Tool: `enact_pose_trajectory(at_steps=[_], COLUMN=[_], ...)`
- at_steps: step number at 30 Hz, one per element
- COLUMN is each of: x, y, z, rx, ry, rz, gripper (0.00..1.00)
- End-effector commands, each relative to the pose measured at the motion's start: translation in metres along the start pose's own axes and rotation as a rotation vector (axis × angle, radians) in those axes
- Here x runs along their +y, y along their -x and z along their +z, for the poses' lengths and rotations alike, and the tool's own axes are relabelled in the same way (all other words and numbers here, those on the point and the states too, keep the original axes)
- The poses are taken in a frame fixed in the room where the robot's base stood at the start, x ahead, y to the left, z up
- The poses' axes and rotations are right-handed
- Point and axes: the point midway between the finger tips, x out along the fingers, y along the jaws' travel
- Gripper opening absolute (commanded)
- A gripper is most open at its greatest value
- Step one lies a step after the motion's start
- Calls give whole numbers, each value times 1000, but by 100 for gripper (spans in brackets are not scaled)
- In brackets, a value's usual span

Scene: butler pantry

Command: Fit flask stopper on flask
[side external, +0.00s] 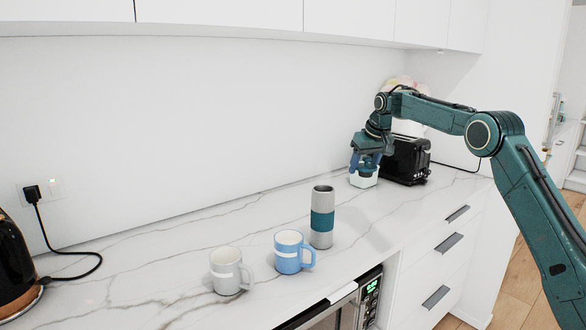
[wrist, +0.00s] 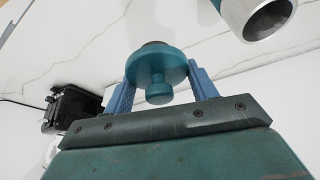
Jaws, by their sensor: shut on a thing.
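The flask (side external: 321,228) is a grey tumbler with a teal band, upright on the marble counter with its top open. Its open mouth (wrist: 236,18) also shows at the top right of the wrist view. My gripper (wrist: 160,66) is shut on the flask stopper (wrist: 157,64), a teal disc with a small round knob, held between the blue fingers. The knob faces the wrist camera. In the side view my gripper (side external: 365,163) is behind and to the right of the flask, apart from it. The stopper cannot be made out there.
A blue mug (side external: 289,256) and a pale mug (side external: 226,274) stand left of the flask. A black kettle (side external: 14,265) is far left.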

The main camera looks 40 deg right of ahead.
Motion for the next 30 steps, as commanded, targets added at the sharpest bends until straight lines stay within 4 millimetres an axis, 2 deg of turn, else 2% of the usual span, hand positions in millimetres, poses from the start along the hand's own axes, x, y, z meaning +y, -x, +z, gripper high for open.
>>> enact_pose_trajectory(at_steps=[5,8,11,22,25,30], x=[-3,-12,-27,-111,-126,-137], y=[0,2,5,27,32,35], z=[-1,-4,-8,-20,-20,-20], rx=[0,0,1,3,2,0], ry=[2,5,7,6,3,-1], rz=[0,2,6,5,2,-1], gripper=[32,32,32,32,32,32])
